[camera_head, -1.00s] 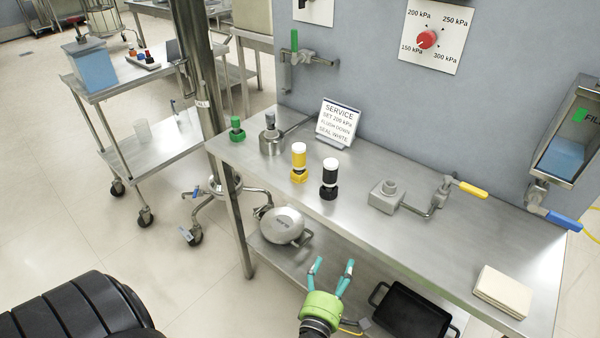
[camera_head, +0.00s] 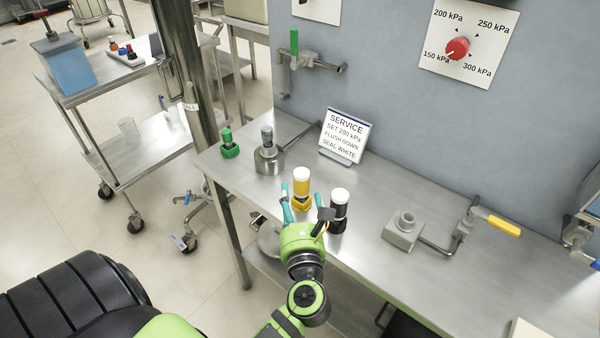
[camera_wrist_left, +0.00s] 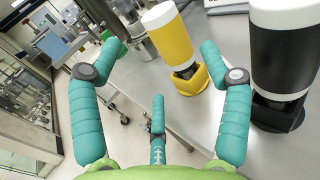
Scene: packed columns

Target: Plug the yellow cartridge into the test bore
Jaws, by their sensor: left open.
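The yellow cartridge (camera_head: 302,188), white-capped, stands upright in a yellow foot on the steel bench; it also shows in the left wrist view (camera_wrist_left: 172,40). My left gripper (camera_head: 304,203) is open at the bench's front edge, its teal fingers pointing at the cartridge. In the left wrist view the cartridge stands beyond the gap between the fingertips (camera_wrist_left: 160,55), with no clear contact. A grey block with a raised round socket (camera_head: 404,228) sits to the right, piped to a yellow-handled valve. A round metal fitting (camera_head: 268,158) with a grey top stands left. Neither is labelled as test bore.
A black, white-capped cartridge (camera_head: 339,211) stands close right of the yellow one; it is large in the left wrist view (camera_wrist_left: 285,55). A green piece (camera_head: 229,144) stands at the bench's left end. A service sign (camera_head: 346,137) stands behind.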

